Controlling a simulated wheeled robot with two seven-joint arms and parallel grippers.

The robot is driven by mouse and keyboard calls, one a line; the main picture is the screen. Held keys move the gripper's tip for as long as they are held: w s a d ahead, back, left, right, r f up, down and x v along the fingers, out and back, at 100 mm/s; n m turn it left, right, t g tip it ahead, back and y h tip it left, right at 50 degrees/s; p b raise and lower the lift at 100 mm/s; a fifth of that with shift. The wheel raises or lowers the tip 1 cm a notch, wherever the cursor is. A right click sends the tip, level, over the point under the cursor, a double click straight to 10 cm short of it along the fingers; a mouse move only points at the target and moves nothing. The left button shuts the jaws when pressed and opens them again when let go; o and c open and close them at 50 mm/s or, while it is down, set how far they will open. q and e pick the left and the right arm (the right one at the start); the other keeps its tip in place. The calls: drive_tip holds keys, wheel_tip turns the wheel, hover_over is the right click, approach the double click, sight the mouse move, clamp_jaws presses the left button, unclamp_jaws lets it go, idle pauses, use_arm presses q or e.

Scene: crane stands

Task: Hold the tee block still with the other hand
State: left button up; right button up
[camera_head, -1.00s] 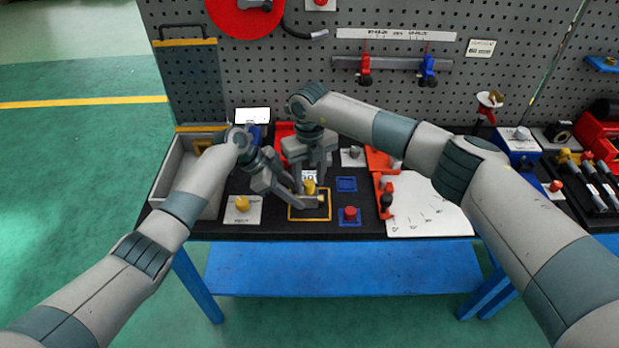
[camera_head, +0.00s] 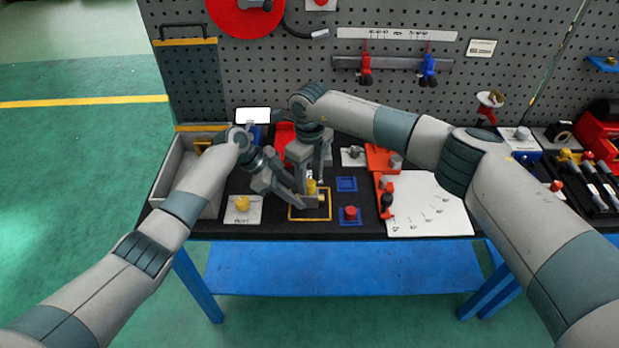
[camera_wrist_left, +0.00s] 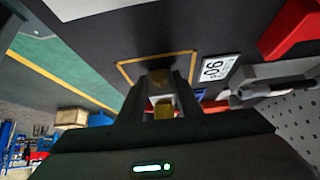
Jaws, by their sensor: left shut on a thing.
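A small block with a yellow top (camera_head: 311,187), which I take to be the tee block, stands in the yellow square outline (camera_head: 292,217) on the black table. My left gripper (camera_head: 308,199) reaches in low from the left and is shut on it. In the left wrist view the block (camera_wrist_left: 163,108) shows yellow and pale between the two fingers. My right gripper (camera_head: 319,178) points down just behind the block, close to the left fingers. Its fingertips are partly hidden, so I cannot tell its opening or whether it touches the block.
A yellow knob on a pale plate (camera_head: 242,204) lies left of the outline. A red knob (camera_head: 350,212) stands in a blue square to the right. Orange parts (camera_head: 380,160) and a white sheet (camera_head: 430,210) lie further right. A grey tray (camera_head: 172,170) stands at the left.

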drive_tip(key=n, duration=0.5)
idle(0.3)
drive_tip(key=shift+n, duration=0.9)
drive_tip(key=n, duration=0.3)
drive_tip(key=shift+n, duration=0.3)
drive_tip(key=shift+n, duration=2.6)
